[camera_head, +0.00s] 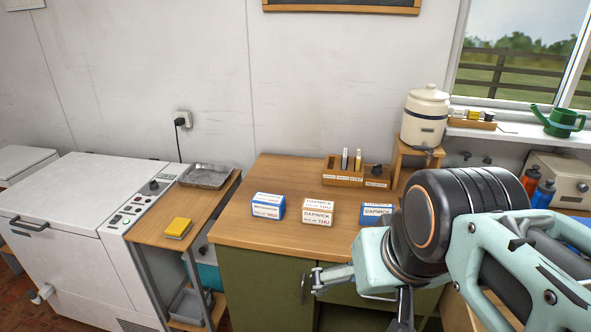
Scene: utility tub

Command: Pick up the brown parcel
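A small box with white labels and brownish edges (318,212) sits on the wooden counter (265,235), between two blue-and-white boxes. Its label reads "DAPWICK THU". It is the only one of the three boxes with brown on it. My gripper (362,300) is at the lower right, in front of the counter, nearer the camera and apart from the box. Part of it is cut off by the bottom edge, and I cannot tell how far its fingers are spread. I see nothing held in it.
A blue box (268,206) stands left of the brown-edged box and another blue box (376,213) right of it, partly near my arm. A wooden organiser (343,177) is behind. A yellow item (177,227) lies on the side table. The counter's front left is clear.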

